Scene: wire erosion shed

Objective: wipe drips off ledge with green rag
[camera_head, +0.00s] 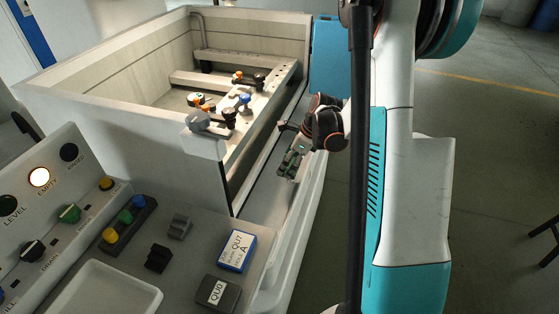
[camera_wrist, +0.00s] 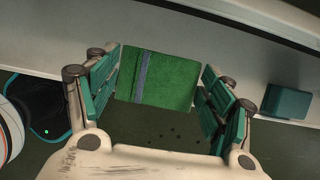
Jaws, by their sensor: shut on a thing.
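The green rag (camera_wrist: 160,81) has a grey-blue stripe and sits between the fingers of my gripper (camera_wrist: 160,92) in the wrist view. The fingers are wide apart, shut on its two sides. Several small dark drips (camera_wrist: 174,136) show on a dark surface just below the rag in that view. In the head view my gripper (camera_head: 291,163) is low over the long grey ledge (camera_head: 262,187) beside the open tank. The rag is hard to make out there, and the drips cannot be seen. I cannot tell whether the rag touches the ledge.
The tank wall (camera_head: 95,66) runs along the ledge's left. Knobbed clamps (camera_head: 238,100) stand inside the tank. A control panel (camera_head: 50,215), a blue-and-white box (camera_head: 237,251) and a pale tray (camera_head: 108,290) are in front. A teal block (camera_wrist: 288,101) is right of my gripper.

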